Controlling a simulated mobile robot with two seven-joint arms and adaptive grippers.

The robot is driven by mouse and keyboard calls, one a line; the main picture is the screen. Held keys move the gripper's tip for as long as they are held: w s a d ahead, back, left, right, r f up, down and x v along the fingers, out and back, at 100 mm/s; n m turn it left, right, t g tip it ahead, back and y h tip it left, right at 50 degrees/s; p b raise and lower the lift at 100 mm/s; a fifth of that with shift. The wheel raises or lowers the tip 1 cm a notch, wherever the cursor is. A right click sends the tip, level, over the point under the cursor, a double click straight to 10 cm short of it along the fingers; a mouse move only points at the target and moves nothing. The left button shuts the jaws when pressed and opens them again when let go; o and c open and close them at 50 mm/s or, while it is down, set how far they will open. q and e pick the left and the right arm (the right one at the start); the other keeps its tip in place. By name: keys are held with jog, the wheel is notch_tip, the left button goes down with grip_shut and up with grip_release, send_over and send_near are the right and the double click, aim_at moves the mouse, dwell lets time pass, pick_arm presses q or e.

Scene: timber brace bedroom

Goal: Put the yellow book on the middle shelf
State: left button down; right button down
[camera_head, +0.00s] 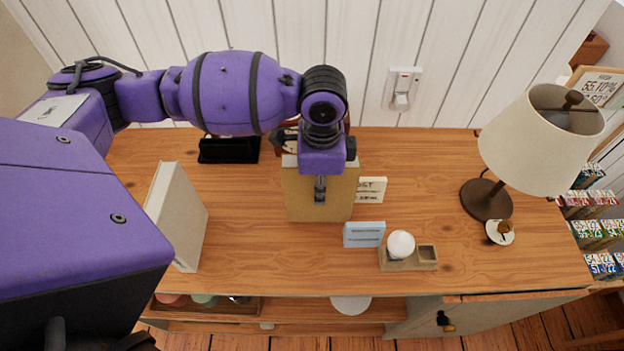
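A tan-yellow book (297,200) stands upright near the middle of the wooden cabinet top. My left gripper (320,186) comes down over its upper edge, with one dark finger in front of the cover. The other finger is hidden, so I cannot tell whether it grips the book. Below the top's front edge, an open shelf (300,312) shows at a steep angle; I cannot tell which shelf is the middle one. My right gripper is not in view.
A pale book (178,220) stands at left. A lamp (535,140) stands at right. A blue card (363,235), a white card (371,189) and a wooden holder with a white ball (401,244) sit near the book. A tray (215,308) and white bowl (350,305) show below.

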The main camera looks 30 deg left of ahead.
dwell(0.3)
pick_arm(q)
jog(key=c, duration=1.4)
grip_release()
jog(key=shift+f, duration=0.15)
